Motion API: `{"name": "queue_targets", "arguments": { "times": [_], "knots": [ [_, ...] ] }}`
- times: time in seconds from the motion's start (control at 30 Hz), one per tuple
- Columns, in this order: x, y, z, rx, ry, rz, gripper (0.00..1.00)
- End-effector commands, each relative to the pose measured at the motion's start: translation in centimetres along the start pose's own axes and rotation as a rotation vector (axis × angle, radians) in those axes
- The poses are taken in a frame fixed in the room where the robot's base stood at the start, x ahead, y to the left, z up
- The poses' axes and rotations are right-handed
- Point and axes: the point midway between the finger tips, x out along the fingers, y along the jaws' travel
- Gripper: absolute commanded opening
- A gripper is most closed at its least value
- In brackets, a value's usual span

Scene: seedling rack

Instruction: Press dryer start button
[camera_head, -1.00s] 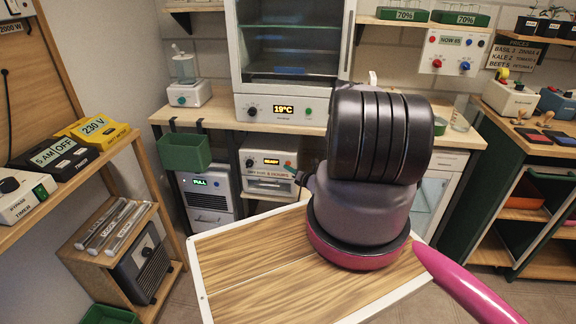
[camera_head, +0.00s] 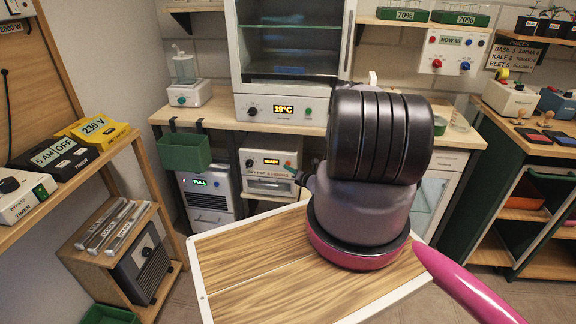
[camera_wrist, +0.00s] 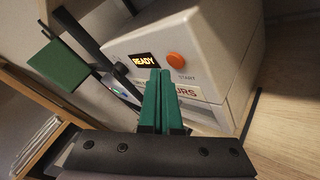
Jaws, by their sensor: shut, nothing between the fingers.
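The dryer (camera_head: 270,186) is a white box under the bench, with a lit READY display. In the wrist view the dryer (camera_wrist: 222,55) fills the upper right, and its orange start button (camera_wrist: 178,59) sits right of the display (camera_wrist: 144,60), above the word START. My gripper (camera_wrist: 161,74) shows two teal fingers shut together with nothing between them. In the picture, their tips lie just below the display and left of the button. I cannot tell whether they touch the panel. In the head view my arm hides most of the gripper.
A unit with a FULL display (camera_head: 208,197) stands left of the dryer, with a green bin (camera_head: 184,152) hanging above it. A cabinet showing 19°C (camera_head: 284,108) stands on the bench top. A shelf with labelled boxes (camera_head: 92,131) is on the left.

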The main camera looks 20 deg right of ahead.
Motion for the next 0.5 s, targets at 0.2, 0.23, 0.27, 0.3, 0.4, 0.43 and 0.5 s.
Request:
{"name": "queue_targets", "arguments": {
  "times": [0.2, 0.23, 0.27, 0.3, 0.4, 0.43, 0.5],
  "knots": [
    [0.0, 0.0, 0.0, 0.0, 0.0, 0.0, 0.0],
    [0.0, 0.0, 0.0, 0.0, 0.0, 0.0, 0.0],
    [0.01, -0.01, 0.01, 0.0, 0.0, 0.0, 0.0],
    [0.05, -0.03, 0.04, 0.0, 0.0, 0.0, 0.0],
    [0.22, -0.17, 0.2, 0.0, -0.001, 0.0, 0.0],
    [0.29, -0.23, 0.27, 0.0, -0.001, 0.0, 0.0],
    [0.47, -0.37, 0.41, 0.0, -0.001, 0.0, 0.0]
  ]
}}
